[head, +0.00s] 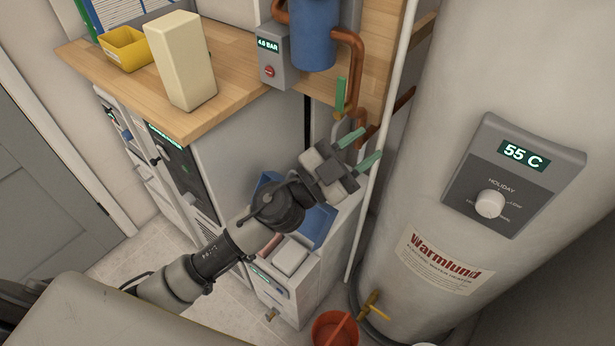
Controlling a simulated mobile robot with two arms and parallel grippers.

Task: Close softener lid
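The softener (310,302) is a low white cabinet with a small control panel, on the floor beside the water heater. Blue surfaces (318,226) show at its top on both sides of my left wrist; they look like its lid or open top, but my arm hides much of them, so I cannot tell the lid's exact angle. My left gripper (360,150) is above the softener's back part, its two green-tipped fingers apart and pointing up and right. Nothing shows between them. I cannot tell whether it touches the lid. My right gripper is out of view.
A wooden counter (240,62) at upper left holds a yellow bin (125,48) and a cream block (180,60). Copper pipes and a green valve handle (340,94) are behind the gripper. The big water heater (400,200) closes off the right. A red bucket (335,330) stands in front.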

